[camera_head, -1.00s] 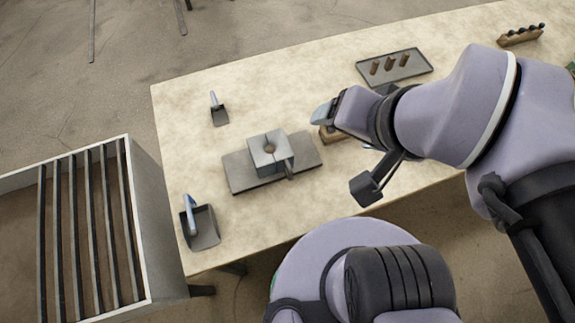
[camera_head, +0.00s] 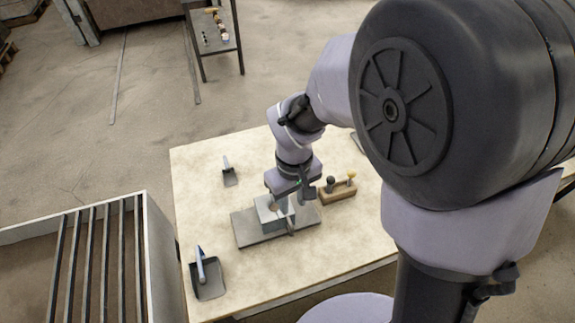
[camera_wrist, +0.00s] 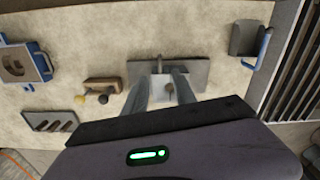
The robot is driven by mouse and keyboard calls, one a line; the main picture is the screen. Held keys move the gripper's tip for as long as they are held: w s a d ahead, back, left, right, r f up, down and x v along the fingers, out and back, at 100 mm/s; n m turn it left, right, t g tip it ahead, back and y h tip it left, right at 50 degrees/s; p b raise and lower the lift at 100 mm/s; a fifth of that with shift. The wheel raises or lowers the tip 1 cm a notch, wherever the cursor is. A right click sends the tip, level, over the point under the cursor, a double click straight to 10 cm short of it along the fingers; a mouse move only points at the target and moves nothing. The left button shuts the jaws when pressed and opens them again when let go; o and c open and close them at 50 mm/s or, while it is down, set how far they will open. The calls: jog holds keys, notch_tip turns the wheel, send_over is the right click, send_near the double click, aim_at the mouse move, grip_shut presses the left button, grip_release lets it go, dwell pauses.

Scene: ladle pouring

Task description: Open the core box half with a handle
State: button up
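The grey metal core box (camera_head: 267,216) stands on a flat grey plate (camera_head: 245,232) on the table. A small handle (camera_head: 291,229) sticks out from its near side. My gripper (camera_wrist: 162,72) is directly over the box in the head view and covers part of its top. In the wrist view its two fingers are apart, with the plate (camera_wrist: 196,74) beyond them.
A wooden block with knobs (camera_head: 337,194) stands right of the plate. A barred bin (camera_head: 155,245) adjoins the table's left side. The tabletop between them is clear.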

aim_at(292, 228)
notch_tip(292, 228, down, 15)
jog(key=b, duration=0.5)
jog(key=shift+w, duration=0.1)
grip_shut()
dwell(0.9)
